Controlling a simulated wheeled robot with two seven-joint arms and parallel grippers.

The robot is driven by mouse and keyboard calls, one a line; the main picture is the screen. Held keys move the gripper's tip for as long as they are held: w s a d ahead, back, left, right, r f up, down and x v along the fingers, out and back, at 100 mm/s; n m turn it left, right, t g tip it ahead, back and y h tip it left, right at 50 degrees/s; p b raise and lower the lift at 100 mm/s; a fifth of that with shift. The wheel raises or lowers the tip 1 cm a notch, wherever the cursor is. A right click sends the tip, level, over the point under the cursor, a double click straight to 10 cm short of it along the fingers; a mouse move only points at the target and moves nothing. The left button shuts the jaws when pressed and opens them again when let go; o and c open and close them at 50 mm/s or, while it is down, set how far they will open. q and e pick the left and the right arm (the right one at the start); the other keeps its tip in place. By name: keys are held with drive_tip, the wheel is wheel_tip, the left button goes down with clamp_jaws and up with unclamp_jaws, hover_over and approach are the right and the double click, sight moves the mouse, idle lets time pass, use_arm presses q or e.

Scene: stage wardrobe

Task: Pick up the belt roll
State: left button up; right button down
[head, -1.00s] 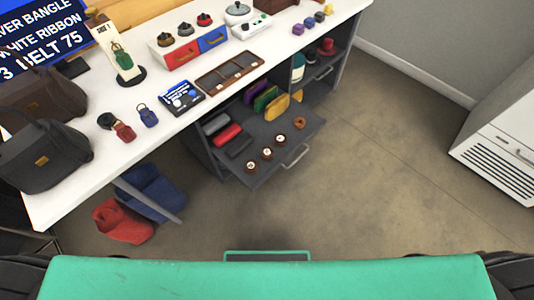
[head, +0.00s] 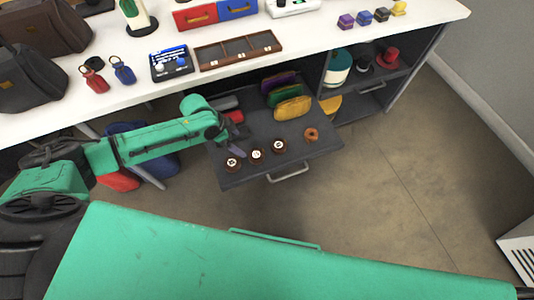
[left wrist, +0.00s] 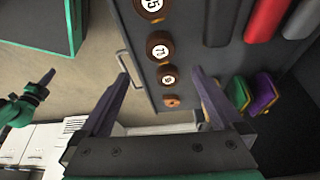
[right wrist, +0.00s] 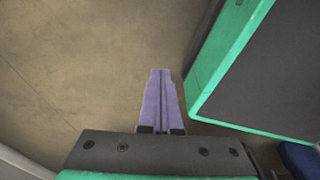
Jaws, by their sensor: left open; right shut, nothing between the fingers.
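Three dark brown belt rolls with white number labels lie in a row in the open grey drawer: near (head: 233,163), middle (head: 256,156) and far (head: 279,145). My left gripper (head: 236,148) is open and empty over the drawer's left part, close to the near roll. Its fingers (left wrist: 160,75) spread either side of the row in the left wrist view, not touching a roll that I can see. My right gripper (right wrist: 161,72) is shut and empty over bare floor.
An orange-brown ring (head: 311,135) lies right of the rolls. The drawer handle (head: 288,173) juts out in front. The white counter (head: 330,32) runs above the drawer.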

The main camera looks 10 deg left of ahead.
use_arm(q)
drive_tip(key=b, duration=0.2)
approach(255, 155)
wheel_tip(255, 155, down, 2)
drive_tip(key=x, duration=0.2)
drive_tip(key=b+x, duration=0.1)
drive_tip(key=x, duration=0.2)
drive_tip(key=b+x, duration=0.1)
drive_tip(key=x, duration=0.1)
drive_tip(key=shift+w+d+f, duration=0.25)
drive_tip(key=shift+w+d, duration=0.15)
use_arm(e)
drive_tip(key=f, duration=0.1)
drive_tip(key=a+f, duration=0.1)
drive_tip(key=s+a+f, duration=0.1)
drive_tip(key=f, duration=0.1)
drive_tip(key=shift+s, duration=0.1)
use_arm(q)
drive_tip(key=shift+r, duration=0.1)
drive_tip(key=c, duration=1.3)
use_arm(e)
drive_tip(key=shift+r, duration=0.1)
